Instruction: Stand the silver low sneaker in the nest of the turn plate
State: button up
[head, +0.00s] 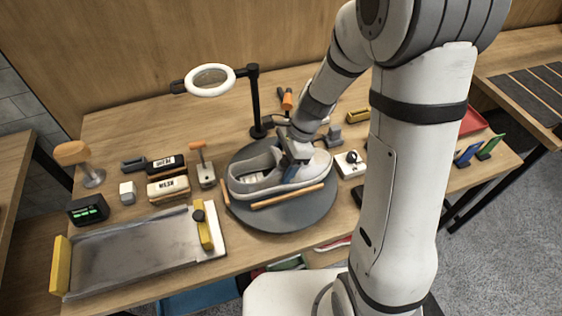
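The silver low sneaker (258,185) is sole down on the dark round turn plate (290,218), with its opening to the left and its toe to the right. It sits among the wooden rails of the nest (288,196), with one rail along its near side. I cannot tell whether its sole rests fully on the plate. My gripper (291,174) reaches down onto the middle of the sneaker, at the tongue and lace area, and appears to touch it. The fingertips are small and partly hidden, so their opening does not show.
A ring lamp (210,80) on a black post stands behind the plate. Two labelled brushes (168,187) and a metal tray (130,255) with yellow grips lie left. A small white block with a black knob (350,163) sits close right of the plate. My arm hides part of the table's right side.

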jog(key=o, duration=0.5)
jog(key=shift+c, duration=0.2)
jog(key=shift+r, duration=0.1)
jog(key=v, duration=1.1)
jog(key=s+d+r+n+t+h, duration=0.2)
jog(key=s+d+r+n, duration=0.1)
jog(key=s+n, duration=0.3)
jog(key=s+d+r+n+t+h, duration=0.2)
jog(key=s+d+r+n, duration=0.2)
jog(key=s+n, duration=0.3)
jog(key=shift+s+d+n, duration=0.3)
jog(key=shift+d+n, duration=0.2)
jog(key=shift+n, duration=0.4)
